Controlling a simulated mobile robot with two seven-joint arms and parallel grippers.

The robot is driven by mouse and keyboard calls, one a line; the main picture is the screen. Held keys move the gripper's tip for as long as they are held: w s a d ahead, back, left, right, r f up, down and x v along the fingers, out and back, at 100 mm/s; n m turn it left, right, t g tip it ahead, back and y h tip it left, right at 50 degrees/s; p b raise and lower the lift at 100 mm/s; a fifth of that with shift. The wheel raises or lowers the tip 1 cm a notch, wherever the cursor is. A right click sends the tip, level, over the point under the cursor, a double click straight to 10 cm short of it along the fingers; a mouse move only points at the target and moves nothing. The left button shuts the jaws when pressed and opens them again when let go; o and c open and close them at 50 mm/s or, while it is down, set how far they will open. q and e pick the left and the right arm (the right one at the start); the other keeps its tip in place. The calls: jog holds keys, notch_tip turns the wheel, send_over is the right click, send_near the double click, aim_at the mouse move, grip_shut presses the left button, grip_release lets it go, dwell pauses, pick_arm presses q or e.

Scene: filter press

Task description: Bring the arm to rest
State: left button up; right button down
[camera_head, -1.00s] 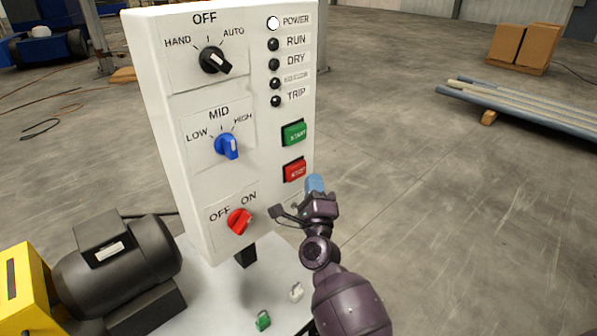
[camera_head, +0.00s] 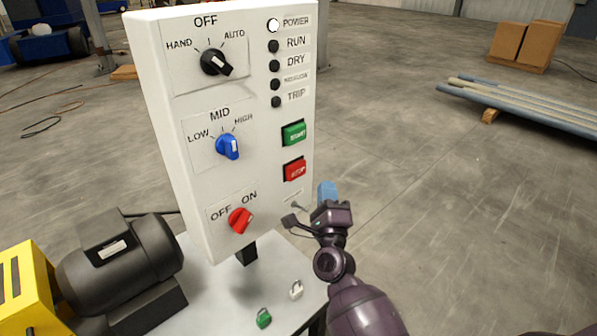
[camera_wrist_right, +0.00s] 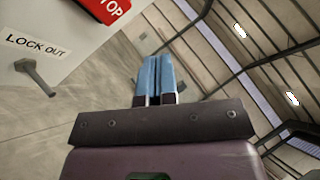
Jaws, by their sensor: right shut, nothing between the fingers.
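My right gripper (camera_head: 327,192) has blue fingers and a dark purple arm. It stands just right of the white control panel (camera_head: 187,185), clear of its face, below and right of the red stop button (camera_head: 294,169). In the right wrist view its two blue fingers (camera_wrist_right: 158,78) are together with nothing between them. That view also shows part of the red button (camera_wrist_right: 103,10) and a lock-out label (camera_wrist_right: 38,48) with a grey peg (camera_wrist_right: 35,77) under it. My left gripper does not show.
The panel carries a black knob (camera_head: 215,63), a blue knob (camera_head: 228,146), a red knob (camera_head: 240,220) and a green start button (camera_head: 293,133). Green (camera_head: 264,318) and white (camera_head: 296,290) padlocks lie on the table (camera_head: 217,287). A motor (camera_head: 118,262) stands left.

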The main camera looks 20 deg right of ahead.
dwell(0.4)
jog(key=s+a+f+n+g+y, duration=0.25)
jog(key=f+n+y, duration=0.25)
jog(key=n, duration=0.6)
jog(key=s+a+f+n+g+y, duration=0.1)
jog(key=s+a+f+n+y, duration=0.2)
jog(key=n, duration=0.8)
jog(key=s+d+f+n+g, duration=0.2)
jog(key=s+f+g, duration=0.1)
jog(key=s+f, duration=0.5)
jog(key=s+d+f+n+g, duration=0.2)
jog(key=s+f+g, duration=0.1)
jog(key=s+f, duration=0.4)
jog(key=s, duration=0.3)
jog(key=shift+s+f+n, duration=0.4)
